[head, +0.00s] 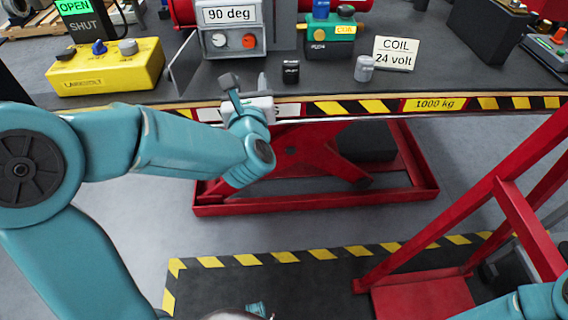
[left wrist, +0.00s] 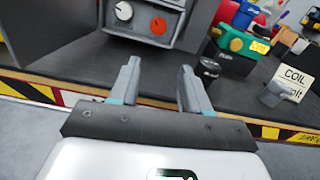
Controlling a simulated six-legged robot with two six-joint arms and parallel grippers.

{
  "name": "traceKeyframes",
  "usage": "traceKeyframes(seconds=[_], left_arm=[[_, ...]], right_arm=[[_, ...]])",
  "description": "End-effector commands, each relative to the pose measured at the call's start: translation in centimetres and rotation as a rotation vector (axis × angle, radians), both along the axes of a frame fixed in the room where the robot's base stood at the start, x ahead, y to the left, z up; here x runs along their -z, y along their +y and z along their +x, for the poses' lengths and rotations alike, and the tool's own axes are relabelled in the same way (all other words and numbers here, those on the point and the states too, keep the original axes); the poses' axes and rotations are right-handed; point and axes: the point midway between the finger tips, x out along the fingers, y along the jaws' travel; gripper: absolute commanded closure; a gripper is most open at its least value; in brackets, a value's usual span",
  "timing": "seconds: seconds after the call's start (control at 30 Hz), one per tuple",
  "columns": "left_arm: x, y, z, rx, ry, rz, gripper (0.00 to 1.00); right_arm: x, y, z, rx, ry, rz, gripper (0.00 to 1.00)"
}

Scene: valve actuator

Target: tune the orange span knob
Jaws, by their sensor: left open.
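The orange span knob (head: 249,41) is the right one of two round knobs on the front of a grey box (head: 232,15) labelled "90 deg". A white knob (head: 219,40) is left of it. In the left wrist view the orange knob (left wrist: 158,25) shows beyond the fingertips, between their lines. My left gripper (head: 246,84) is in front of the box at the table's front edge. In the left wrist view its two fingers (left wrist: 159,68) are apart with nothing between them, clear of the knob. My right gripper is out of the picture.
A small black knobbed part (head: 290,72) and a grey cylinder (head: 364,68) stand right of my left gripper. A "COIL 24 volt" sign (head: 396,54) and a green box (head: 330,42) are farther right. A yellow box (head: 105,68) and a thin grey plate (head: 185,64) are left.

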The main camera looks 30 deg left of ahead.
Motion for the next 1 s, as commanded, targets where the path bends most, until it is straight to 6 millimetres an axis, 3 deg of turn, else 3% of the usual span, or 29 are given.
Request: traceKeyframes(seconds=[0.03,0.3,0.53,0.8,1.0], left_arm=[[-1.3,-0.1,0.4,0.008,0.038,0.013,0.53],[0.5,-1.5,1.4,0.096,0.267,0.123,0.53],[3.1,-3.5,1.1,0.241,0.512,0.278,0.53],[7.1,-6.9,-1.4,0.529,0.826,0.541,0.53],[9.5,-9.3,-4.1,0.775,0.987,0.747,0.53]], right_arm=[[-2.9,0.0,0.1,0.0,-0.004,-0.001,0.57],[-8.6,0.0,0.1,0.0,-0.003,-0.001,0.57],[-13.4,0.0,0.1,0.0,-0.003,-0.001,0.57],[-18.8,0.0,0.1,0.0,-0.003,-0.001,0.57],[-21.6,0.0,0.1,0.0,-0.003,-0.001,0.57]])
